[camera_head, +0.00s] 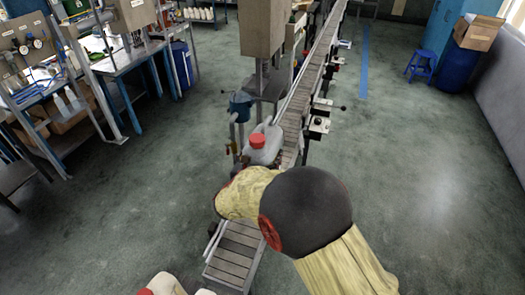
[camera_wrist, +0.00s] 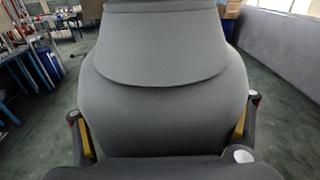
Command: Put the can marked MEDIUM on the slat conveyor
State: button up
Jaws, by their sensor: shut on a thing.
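A grey can with a red cap (camera_head: 264,152) is in the head view, beyond my arm, over or on the slat conveyor (camera_head: 237,254). I cannot tell if its base touches the slats. In the wrist view, the can's grey body (camera_wrist: 165,105) fills the middle. My gripper (camera_wrist: 163,132) is shut on it, with a finger at each side. My arm hides most of the gripper and the can's lower part in the head view. No size marking is readable on the held can.
The conveyor runs away to the upper right, with control boxes (camera_head: 318,126) along its right side. A blue filling head (camera_head: 240,106) stands just beyond the can.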

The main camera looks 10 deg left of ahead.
notch_tip(320, 180, down, 7)
jog(key=b, duration=0.3)
jog(key=shift+f+b, duration=0.6)
dwell(0.5)
jog(key=o, duration=1.8)
jog(key=shift+f, duration=0.1)
